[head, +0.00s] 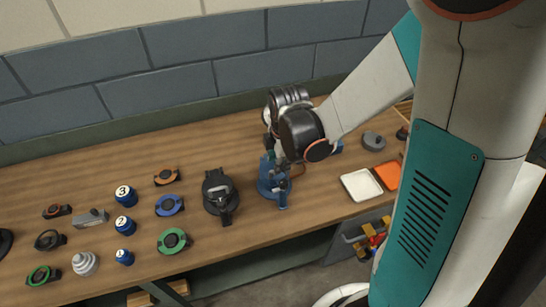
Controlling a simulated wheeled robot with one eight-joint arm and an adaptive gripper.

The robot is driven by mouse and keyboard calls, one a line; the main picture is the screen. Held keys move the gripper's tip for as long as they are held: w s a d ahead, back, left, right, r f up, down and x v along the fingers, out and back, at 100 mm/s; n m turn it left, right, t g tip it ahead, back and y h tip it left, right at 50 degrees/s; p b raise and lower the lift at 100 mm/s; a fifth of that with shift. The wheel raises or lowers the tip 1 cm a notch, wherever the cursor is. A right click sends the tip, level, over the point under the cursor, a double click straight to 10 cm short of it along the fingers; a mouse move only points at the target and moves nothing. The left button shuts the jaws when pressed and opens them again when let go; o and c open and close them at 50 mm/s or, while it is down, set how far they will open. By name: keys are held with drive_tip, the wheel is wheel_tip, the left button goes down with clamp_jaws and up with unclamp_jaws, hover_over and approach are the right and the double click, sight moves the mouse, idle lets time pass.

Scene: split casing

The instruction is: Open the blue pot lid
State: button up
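A blue pot (266,186) stands on the wooden bench near the middle of the head view. Its upper part and lid are partly hidden behind my gripper and wrist. My gripper (281,188) points down at the blue pot, right over it or against its near right side. Blue parts show around the fingers, so I cannot tell whether they touch the lid or are open or shut.
A black pot (217,191) stands just left of the blue one. Farther left are blue numbered cylinders (125,225) and coloured ring clamps (174,241). A white tray (361,185) and an orange tray (388,174) lie to the right. A tiled wall is behind.

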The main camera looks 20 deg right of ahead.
drive_tip(key=shift+w+f, duration=0.15)
drive_tip(key=shift+f, duration=0.6)
drive_tip(key=shift+w+f, duration=0.15)
drive_tip(key=shift+f, duration=0.55)
clamp_jaws()
